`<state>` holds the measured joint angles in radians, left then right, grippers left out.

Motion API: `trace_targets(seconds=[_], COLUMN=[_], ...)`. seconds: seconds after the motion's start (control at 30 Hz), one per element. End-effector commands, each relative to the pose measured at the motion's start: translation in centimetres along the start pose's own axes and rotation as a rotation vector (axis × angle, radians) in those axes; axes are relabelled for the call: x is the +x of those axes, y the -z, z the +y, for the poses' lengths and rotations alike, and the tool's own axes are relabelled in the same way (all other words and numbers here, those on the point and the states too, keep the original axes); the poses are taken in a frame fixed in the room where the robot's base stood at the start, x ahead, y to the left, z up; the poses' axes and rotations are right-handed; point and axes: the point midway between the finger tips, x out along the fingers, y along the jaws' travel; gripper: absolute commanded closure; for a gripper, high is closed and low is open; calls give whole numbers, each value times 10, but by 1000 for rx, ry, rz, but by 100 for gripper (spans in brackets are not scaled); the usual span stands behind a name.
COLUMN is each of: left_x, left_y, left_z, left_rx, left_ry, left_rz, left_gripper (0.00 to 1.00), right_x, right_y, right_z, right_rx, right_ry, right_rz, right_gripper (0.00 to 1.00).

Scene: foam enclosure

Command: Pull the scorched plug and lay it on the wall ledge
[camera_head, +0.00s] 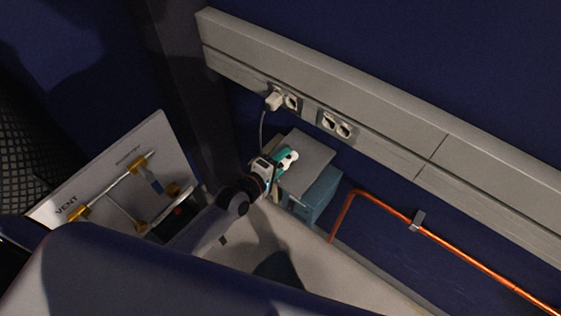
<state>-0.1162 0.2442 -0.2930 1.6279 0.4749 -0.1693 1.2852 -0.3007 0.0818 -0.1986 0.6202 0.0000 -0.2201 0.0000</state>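A pale plug (273,101) sits in the left socket of a double outlet on the grey wall trunking. Its grey cord (262,130) hangs down the wall behind my arm. I cannot make out scorch marks at this size. My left gripper (290,156), white and teal, is below and slightly right of the plug in the picture, apart from it. It overlaps a flat grey ledge (314,151) above a blue-grey box. Its fingers are too small to tell open from shut. My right gripper is not in view.
A second double outlet (335,124) is to the right on the trunking (390,122). An orange pipe (470,265) runs along the lower wall, held by a clip (417,220). A white panel marked VENT (100,178) with brass-coloured fittings stands at left. The blue-grey box (322,192) is beneath the ledge.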

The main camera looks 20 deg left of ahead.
Motion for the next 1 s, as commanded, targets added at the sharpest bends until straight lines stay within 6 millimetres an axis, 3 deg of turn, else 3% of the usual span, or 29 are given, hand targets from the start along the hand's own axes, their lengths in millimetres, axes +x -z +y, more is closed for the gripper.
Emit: trace_targets(seconds=[0.2, 0.33, 0.7, 1.0], left_x=[-1, -12, -87, -118], left_y=[0, 0, 0, 0], left_z=[0, 1, 2, 0], left_rx=[0, 0, 0, 0], left_ry=[-1, -2, -3, -1], left_rz=[0, -1, 0, 0], left_gripper=[46, 46, 46, 46], right_x=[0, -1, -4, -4], right_y=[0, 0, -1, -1], right_z=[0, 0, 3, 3], right_rx=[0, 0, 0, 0], right_ry=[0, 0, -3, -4], right_rz=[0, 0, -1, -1], right_gripper=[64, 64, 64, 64])
